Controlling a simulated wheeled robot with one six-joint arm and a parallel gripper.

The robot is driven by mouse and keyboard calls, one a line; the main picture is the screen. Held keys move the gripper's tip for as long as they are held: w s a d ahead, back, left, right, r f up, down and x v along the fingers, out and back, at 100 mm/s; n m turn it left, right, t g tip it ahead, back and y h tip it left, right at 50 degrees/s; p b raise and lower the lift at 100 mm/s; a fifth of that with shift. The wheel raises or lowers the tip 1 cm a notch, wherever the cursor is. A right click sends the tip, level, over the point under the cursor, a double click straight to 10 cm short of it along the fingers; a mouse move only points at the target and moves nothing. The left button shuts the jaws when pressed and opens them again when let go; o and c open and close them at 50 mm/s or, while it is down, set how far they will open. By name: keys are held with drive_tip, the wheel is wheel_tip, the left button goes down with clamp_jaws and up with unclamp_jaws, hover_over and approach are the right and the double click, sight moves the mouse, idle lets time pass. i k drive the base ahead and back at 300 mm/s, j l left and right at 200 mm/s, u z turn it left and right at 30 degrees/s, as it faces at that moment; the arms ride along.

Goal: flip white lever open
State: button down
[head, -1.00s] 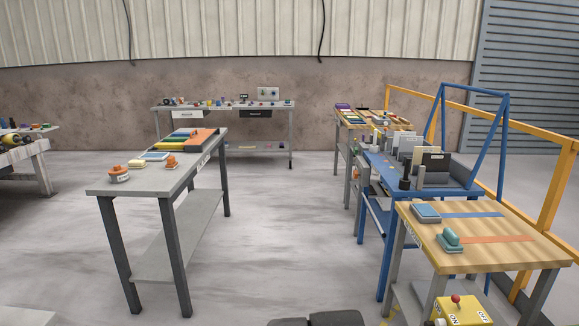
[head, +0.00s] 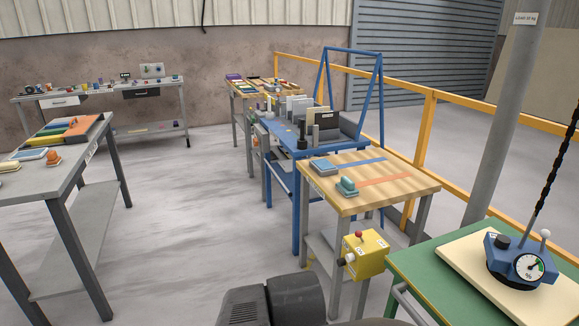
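A small lever with a white ball knob (head: 545,233) stands up at the right rear of a blue device (head: 506,247) in the head view. The device has a round white dial (head: 529,267) and a black knob on top. It sits on a cream slab (head: 457,263) on a green table at the lower right. I cannot tell from here how the lever is set. A dark rounded part of my own body shows at the bottom middle. My gripper's fingers are not visible.
The green table (head: 425,262) is at the right, beside a grey post (head: 508,120). A yellow box (head: 365,254) with a red knob is at the front of a wooden-topped table (head: 400,190). Open floor (head: 190,200) lies left of centre.

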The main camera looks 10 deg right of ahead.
sight(545, 233)
drive_tip(key=z, duration=2.15)
